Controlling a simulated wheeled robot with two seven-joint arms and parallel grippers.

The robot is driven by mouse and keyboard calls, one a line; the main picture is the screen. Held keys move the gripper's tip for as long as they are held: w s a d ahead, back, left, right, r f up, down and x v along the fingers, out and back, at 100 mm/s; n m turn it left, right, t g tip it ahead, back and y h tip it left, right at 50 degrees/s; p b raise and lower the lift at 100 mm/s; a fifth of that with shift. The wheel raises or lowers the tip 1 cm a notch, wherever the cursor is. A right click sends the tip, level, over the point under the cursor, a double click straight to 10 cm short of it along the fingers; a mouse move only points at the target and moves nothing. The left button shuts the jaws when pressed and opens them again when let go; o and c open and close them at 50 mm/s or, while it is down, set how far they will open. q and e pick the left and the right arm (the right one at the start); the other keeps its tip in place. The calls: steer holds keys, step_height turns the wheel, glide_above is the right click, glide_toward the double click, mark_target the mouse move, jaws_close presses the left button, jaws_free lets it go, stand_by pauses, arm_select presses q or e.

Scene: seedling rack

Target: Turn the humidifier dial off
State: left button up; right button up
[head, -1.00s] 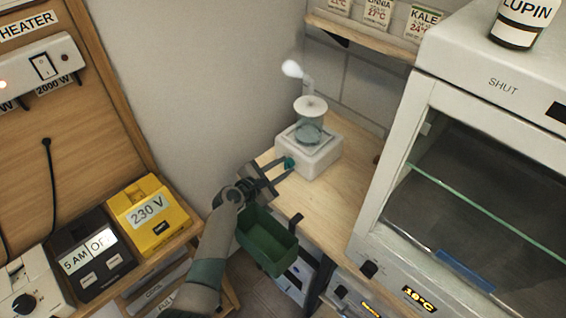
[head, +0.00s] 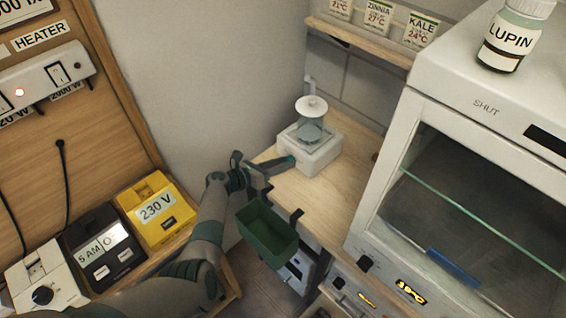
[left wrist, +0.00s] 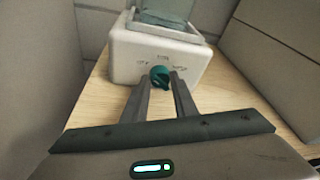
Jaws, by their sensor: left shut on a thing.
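The humidifier (head: 318,160) is a white box with a clear tank and a pale round cap, standing on the wooden bench. Its teal dial (left wrist: 160,76) is on the front face in the left wrist view, with small printed marks above it that I cannot read. My left gripper (head: 287,162) reaches it from the left in the head view. In the left wrist view its two fingers (left wrist: 161,86) stand on either side of the dial, shut on it. No mist shows above the nozzle. My right gripper is not in view.
A green bin (head: 268,232) hangs at the bench's front edge, just below my left gripper. A white cabinet (head: 408,110) with a glass front stands to the right. A yellow 230 V box (head: 157,212) sits on the lower left. Bare bench (head: 325,200) lies before the humidifier.

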arm_select(q)
steer(key=shift+n, duration=0.4)
steer(key=o, duration=1)
steer(key=shift+o, duration=0.2)
